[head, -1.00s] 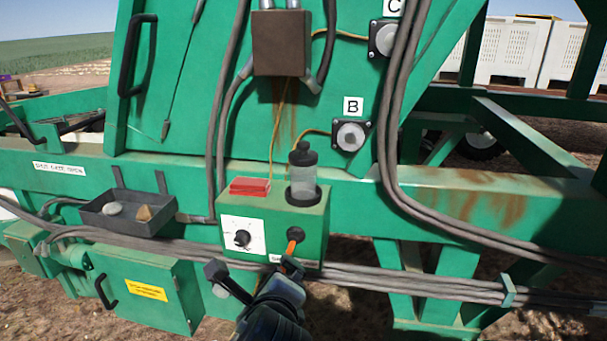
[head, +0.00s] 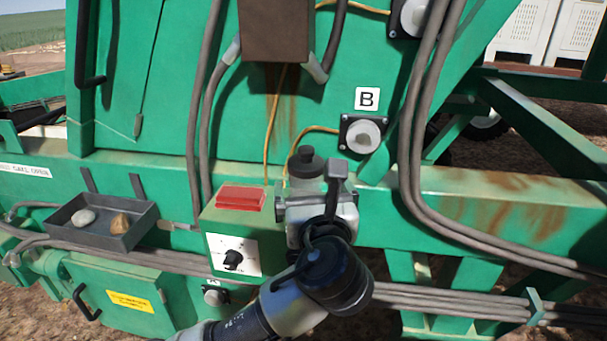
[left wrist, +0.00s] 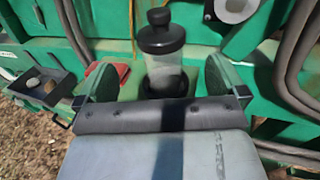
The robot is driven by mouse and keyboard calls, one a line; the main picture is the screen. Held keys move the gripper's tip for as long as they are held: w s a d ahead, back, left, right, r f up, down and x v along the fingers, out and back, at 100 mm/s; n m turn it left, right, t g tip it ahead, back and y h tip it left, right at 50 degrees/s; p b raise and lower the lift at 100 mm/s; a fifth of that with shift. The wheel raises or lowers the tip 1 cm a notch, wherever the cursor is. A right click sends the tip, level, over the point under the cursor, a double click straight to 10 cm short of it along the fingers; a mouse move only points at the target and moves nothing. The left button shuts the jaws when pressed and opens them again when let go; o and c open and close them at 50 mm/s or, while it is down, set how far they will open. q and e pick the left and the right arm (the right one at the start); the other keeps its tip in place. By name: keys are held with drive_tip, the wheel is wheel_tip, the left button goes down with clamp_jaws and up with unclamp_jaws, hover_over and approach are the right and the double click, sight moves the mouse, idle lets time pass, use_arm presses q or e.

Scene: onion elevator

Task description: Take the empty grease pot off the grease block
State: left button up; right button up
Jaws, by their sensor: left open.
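The grease pot (head: 306,163) is a clear cylinder with a black cap and a black base ring. It stands upright on the green grease block (head: 273,243), and no grease shows clearly inside. In the left wrist view the pot (left wrist: 163,68) is between the two fingers of my left gripper (left wrist: 162,80), with a gap on each side. My left gripper is open, and in the head view (head: 318,198) its body hides the pot's lower part and the block's right front. My right gripper is in neither view.
A red flat item (head: 240,198) lies on the block left of the pot. A grey tray (head: 115,238) with two stones hangs to the left. A round fitting under label B (head: 362,134), a thin yellow line and thick grey cables (head: 420,195) are close at the right.

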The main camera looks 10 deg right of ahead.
sight(306, 162)
use_arm(q)
drive_tip(key=w, duration=0.2)
drive_tip(key=w+p, duration=0.1)
drive_tip(key=shift+d+r, duration=0.1)
drive_tip(key=shift+r, duration=0.15)
drive_tip(key=shift+w, duration=0.2)
drive_tip(key=w+p, duration=0.1)
drive_tip(key=w, duration=0.2)
drive_tip(key=w+p, duration=0.1)
drive_tip(key=shift+w+d+p, duration=0.3)
drive_tip(key=shift+w+f, duration=0.1)
drive_tip(key=shift+w, duration=0.3)
drive_tip(key=shift+c, duration=1)
drive_tip(key=c, duration=0.9)
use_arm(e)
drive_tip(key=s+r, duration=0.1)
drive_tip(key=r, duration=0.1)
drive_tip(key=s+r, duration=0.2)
